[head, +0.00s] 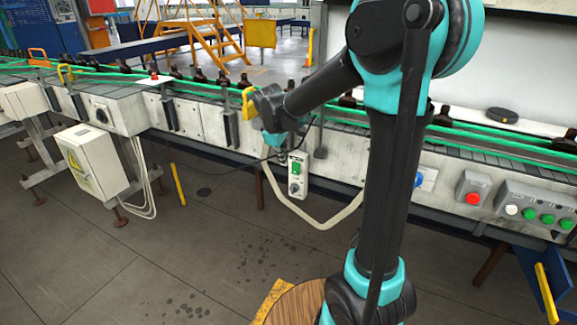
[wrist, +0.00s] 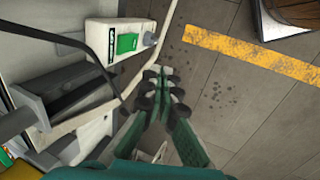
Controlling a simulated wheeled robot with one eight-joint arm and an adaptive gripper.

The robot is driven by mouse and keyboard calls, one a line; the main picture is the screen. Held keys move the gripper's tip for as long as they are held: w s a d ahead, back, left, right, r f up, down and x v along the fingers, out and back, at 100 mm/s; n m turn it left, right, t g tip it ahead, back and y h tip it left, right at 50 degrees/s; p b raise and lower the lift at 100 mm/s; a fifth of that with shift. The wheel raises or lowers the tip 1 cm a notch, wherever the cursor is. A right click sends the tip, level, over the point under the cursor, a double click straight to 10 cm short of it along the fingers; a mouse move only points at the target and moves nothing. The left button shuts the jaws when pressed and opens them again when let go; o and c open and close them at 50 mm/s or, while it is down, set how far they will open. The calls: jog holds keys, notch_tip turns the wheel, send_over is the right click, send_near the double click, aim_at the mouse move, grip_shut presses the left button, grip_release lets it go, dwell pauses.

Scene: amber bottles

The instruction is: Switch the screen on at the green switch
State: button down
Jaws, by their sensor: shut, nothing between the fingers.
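The green switch (head: 296,168) sits on the upper part of a small pale box (head: 305,189) on the front of the conveyor, with a grey knob below it. In the wrist view the green switch (wrist: 126,43) is at the upper left, on the same box. My gripper (wrist: 163,76) is shut and empty, with its fingertips to the lower right of the switch in that view and apart from it. In the head view my gripper (head: 277,137) is up and left of the switch, partly hidden by my wrist. I cannot make out a screen for certain.
A conveyor with green rails (head: 465,132) carries several amber bottles. A red button (head: 473,198) and a panel of white and green buttons (head: 537,212) are at right. A cable and a pale hose (head: 335,219) hang near the switch box.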

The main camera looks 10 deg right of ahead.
aim_at(293, 170)
jog(key=x, duration=0.3)
jog(key=w+d+x, duration=0.1)
jog(key=x, duration=0.3)
jog(key=w+r+x, duration=0.1)
jog(key=x, duration=0.2)
jog(key=shift+w+d+f, duration=0.15)
jog(key=shift+d+f, duration=0.1)
jog(key=shift+f, duration=0.15)
jog(key=shift+w+d, duration=0.3)
jog(key=shift+w, duration=0.1)
jog(key=shift+w+f, duration=0.1)
